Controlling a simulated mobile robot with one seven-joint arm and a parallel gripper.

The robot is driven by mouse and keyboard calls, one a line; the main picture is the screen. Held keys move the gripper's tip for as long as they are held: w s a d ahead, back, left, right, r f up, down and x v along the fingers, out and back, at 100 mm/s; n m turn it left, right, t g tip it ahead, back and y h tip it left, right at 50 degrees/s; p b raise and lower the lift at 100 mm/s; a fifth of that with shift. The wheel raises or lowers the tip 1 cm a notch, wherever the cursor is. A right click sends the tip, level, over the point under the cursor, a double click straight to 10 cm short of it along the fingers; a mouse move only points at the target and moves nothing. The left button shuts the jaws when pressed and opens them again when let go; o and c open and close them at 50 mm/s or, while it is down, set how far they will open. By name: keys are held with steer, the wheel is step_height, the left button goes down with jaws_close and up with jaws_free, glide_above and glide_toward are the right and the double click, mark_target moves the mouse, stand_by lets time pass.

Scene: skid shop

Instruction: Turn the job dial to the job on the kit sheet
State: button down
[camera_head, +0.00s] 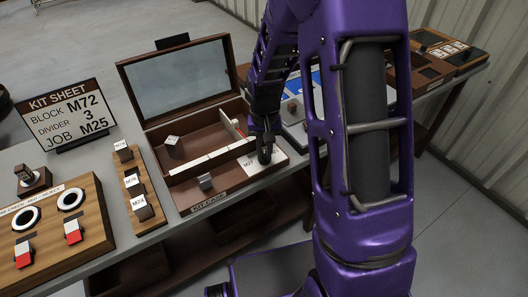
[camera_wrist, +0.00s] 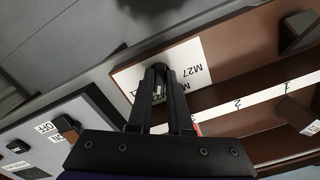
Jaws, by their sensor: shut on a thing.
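The kit sheet (camera_head: 68,112) stands at the left in the head view and reads block M72, divider 3, job M25. The open kit case (camera_head: 208,203) is in the middle. At its front right corner is the job dial's white label plate (camera_head: 252,166), with M27 legible; it also shows in the wrist view (camera_wrist: 190,62). My gripper (camera_head: 265,156) points down at this plate and is shut on the dark dial knob, mostly hidden between the fingers (camera_wrist: 160,76). Fingers cover some labels, so I cannot tell which job the dial points to.
A grey block (camera_head: 173,146) sits in the case's left part, near a numbered white strip (camera_head: 209,158). A wooden rack (camera_head: 129,183) with labelled blocks and a switch panel (camera_head: 92,232) stand left. A switch panel also shows in the wrist view (camera_wrist: 88,105).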

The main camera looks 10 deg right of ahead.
steer(key=n, duration=0.5)
steer(key=shift+d+r+n+p, duration=0.1)
steer(key=shift+n+p, duration=0.2)
steer(key=shift+w+d+n+p, duration=0.1)
steer(key=shift+n+p, duration=0.4)
steer(key=shift+n, duration=1.8)
steer(key=c, duration=0.8)
jaws_free()
steer(key=shift+c, duration=0.2)
step_height(320, 180, up, 17)
steer(key=p, duration=0.2)
steer(key=shift+r, duration=0.15)
